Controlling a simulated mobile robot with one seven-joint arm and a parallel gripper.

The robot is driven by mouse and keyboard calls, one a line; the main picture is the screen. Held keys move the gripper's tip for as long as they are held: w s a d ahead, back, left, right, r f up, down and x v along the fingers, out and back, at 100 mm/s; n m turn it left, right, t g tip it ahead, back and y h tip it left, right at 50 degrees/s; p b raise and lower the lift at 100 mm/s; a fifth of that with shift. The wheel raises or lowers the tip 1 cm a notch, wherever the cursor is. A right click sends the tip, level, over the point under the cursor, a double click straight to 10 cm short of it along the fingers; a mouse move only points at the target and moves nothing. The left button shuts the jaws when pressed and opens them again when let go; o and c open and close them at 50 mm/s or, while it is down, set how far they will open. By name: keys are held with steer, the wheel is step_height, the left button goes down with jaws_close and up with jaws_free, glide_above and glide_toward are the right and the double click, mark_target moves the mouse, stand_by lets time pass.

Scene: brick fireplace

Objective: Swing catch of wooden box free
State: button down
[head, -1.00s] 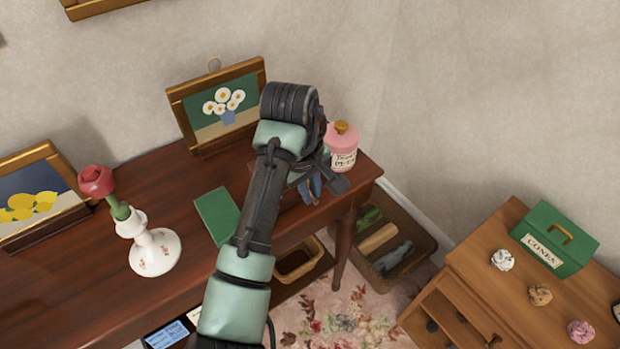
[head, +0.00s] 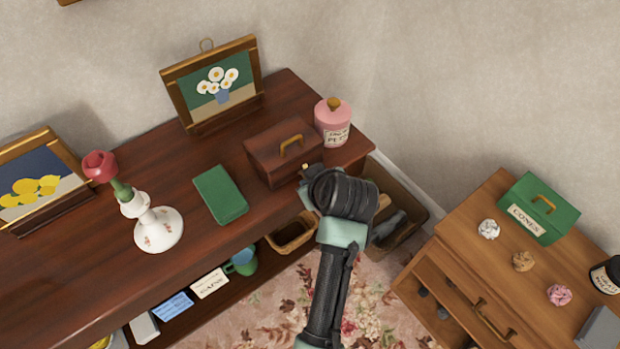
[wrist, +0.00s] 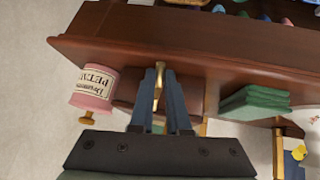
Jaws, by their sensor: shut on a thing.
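The wooden box (head: 262,158), dark brown with a brass handle on its lid, stands on the dark table near its right end, lid down. Its brass catch (head: 306,167) shows small at the front, just above my gripper. In the wrist view, which is upside down, the catch (wrist: 158,88) lies between my two dark blue fingers. My gripper (wrist: 159,72) is shut on it. In the head view my wrist hides most of the fingers and part of the box front. The box body (wrist: 124,90) shows beside the fingers in the wrist view.
A pink jar (head: 333,122) stands close behind the box on the right. A green book (head: 220,194) lies to the left, with a white candlestick vase (head: 157,229) beyond it. A daisy picture (head: 214,84) stands behind. A basket (head: 292,233) sits on the shelf below.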

stand_by(0.5)
steer(key=c, duration=0.9)
jaws_free()
steer(key=shift+f, duration=0.1)
steer(key=p+v, duration=0.1)
steer(key=v, duration=1.2)
steer(key=shift+s+d+f+p, duration=0.15)
steer(key=shift+s+f+p, duration=0.05)
steer(key=shift+p, duration=0.1)
